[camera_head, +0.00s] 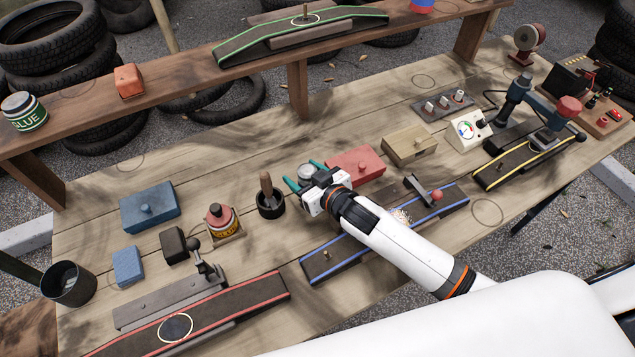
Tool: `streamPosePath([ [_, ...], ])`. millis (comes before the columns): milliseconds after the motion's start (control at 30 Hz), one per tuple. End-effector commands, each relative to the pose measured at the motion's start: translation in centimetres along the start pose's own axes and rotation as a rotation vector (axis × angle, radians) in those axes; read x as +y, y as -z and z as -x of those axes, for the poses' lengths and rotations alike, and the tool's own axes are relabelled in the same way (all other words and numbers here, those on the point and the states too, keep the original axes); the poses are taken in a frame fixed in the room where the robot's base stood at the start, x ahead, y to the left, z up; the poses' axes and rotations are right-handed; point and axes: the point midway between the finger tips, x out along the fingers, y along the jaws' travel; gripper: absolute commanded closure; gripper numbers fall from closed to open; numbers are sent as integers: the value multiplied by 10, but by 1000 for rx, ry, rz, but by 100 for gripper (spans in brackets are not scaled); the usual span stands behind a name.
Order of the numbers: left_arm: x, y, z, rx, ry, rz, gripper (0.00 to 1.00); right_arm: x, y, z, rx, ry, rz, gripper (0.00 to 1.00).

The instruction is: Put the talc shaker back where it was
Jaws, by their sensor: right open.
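A small round grey-topped container (306,171), probably the talc shaker, stands on the workbench near its middle. My right gripper (303,175) reaches over the bench from the lower right. Its teal fingers are open, one on either side of the container. Whether they touch it I cannot tell; the gripper body hides its lower part. White powder (402,216) lies on the blue-edged strip (340,256) under my right arm. An empty drawn circle (487,212) is on the bench to the right of that strip. My left gripper is not in view.
A black cup with a brush (270,200) stands just left of the gripper, and a red box (357,165) just right. A rubber-cement-like can (222,221) and blue box (150,206) are farther left.

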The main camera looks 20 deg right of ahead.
Motion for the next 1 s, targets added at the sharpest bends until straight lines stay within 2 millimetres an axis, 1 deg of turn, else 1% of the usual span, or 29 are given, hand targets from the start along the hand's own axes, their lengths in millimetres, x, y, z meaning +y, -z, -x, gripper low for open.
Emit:
streamPosePath([
  [167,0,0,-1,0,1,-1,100,0,3,34,5,-1,0,38],
  [300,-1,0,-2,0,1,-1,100,0,3,66,5,0,0,38],
  [400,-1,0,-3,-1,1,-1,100,0,3,86,5,0,0,38],
  [500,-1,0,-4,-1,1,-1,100,0,2,100,4,0,0,38],
  [600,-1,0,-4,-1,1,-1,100,0,2,109,3,0,0,38],
  [700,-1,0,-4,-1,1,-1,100,0,1,114,2,0,0,38],
  [1000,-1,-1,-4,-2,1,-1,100,0,0,115,1,0,0,38],
])
